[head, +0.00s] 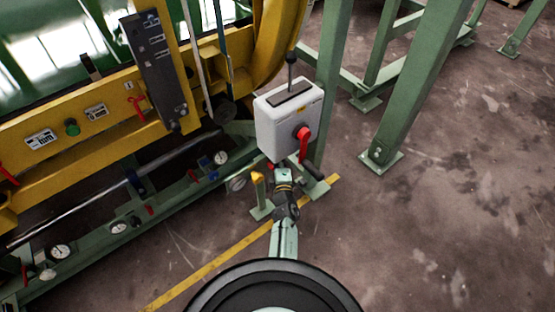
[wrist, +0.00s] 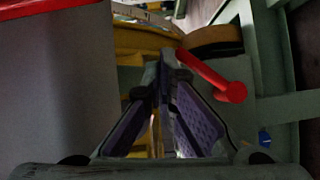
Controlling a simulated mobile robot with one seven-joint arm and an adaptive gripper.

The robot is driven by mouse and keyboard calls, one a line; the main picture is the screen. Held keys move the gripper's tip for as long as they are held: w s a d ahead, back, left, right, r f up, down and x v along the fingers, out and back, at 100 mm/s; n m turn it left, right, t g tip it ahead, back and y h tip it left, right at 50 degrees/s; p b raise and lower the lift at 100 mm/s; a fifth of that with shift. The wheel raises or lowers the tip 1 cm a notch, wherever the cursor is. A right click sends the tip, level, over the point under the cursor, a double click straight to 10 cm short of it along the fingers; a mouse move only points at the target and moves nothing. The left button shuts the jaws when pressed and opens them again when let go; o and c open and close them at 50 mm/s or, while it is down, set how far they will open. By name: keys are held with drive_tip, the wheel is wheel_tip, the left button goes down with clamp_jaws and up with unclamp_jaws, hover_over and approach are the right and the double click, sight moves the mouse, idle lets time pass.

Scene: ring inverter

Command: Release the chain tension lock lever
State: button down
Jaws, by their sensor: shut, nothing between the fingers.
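A red lever with a rounded end (wrist: 210,75) shows in the wrist view, just right of my fingertips. It slants down to the right; I cannot tell whether a finger touches it. No label marks it as the chain tension lock lever. My gripper (wrist: 168,62) is shut and empty, its purple-padded fingers meeting at the tips. Dark wrist links hide part of the gripper there.
A grey surface (wrist: 60,90) fills the left of the wrist view, close to the fingers. A yellow machine frame (head: 90,120) stands left in the head view, with gauges (head: 60,252) along a green rail. A green post (head: 420,80) stands right.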

drive_tip(key=shift+w+d+f, duration=0.3)
drive_tip(key=shift+w+d, duration=0.05)
drive_tip(key=shift+d, duration=0.2)
drive_tip(key=shift+d+f, duration=0.1)
drive_tip(key=shift+d, duration=0.05)
idle(0.8)
idle(0.9)
drive_tip(key=s, duration=1.2)
drive_tip(key=shift+d+r, duration=0.25)
drive_tip(key=shift+r, duration=0.15)
